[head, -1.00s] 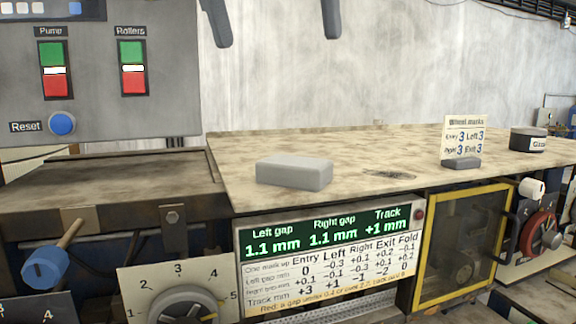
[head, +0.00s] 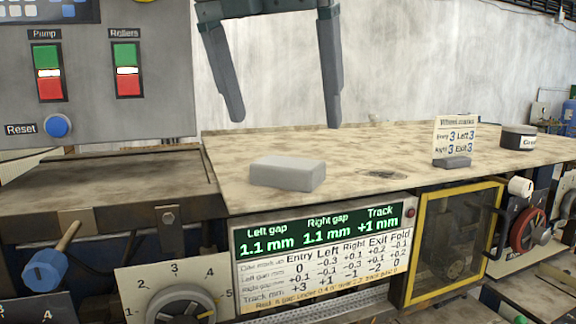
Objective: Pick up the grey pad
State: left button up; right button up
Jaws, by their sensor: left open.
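The grey pad (head: 287,174) is a light grey block lying flat on the worn beige tabletop (head: 350,150), near its front edge and left of the middle. My left gripper (head: 287,118) comes in from the top of the head view, fingers pointing down. Its two dark grey fingers are wide apart with nothing between them. The fingertips show above the pad in the picture and do not touch it. My right gripper does not show.
A small sign on a grey foot (head: 456,162) and a dark round tin (head: 518,137) stand to the right on the tabletop. A control panel (head: 90,80) with switches rises at the left. The tabletop around the pad is clear.

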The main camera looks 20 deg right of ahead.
aim_at(287, 162)
pick_arm(q)
jog(key=shift+x, duration=1.35)
jog(key=shift+p, duration=0.3)
jog(key=shift+w+f+p, duration=0.25)
jog(key=shift+f+p, duration=0.2)
jog(key=shift+f, duration=0.1)
jog(key=p+x, duration=0.1)
jog(key=x, duration=0.2)
jog(key=shift+a+p, duration=0.15)
jog(key=shift+p, duration=0.15)
jog(key=shift+w+d+f, duration=0.15)
jog(key=shift+d+f, duration=0.05)
jog(key=shift+f, duration=0.35)
jog(key=shift+a, duration=0.1)
jog(key=c, duration=1.2)
jog(key=shift+c, duration=0.2)
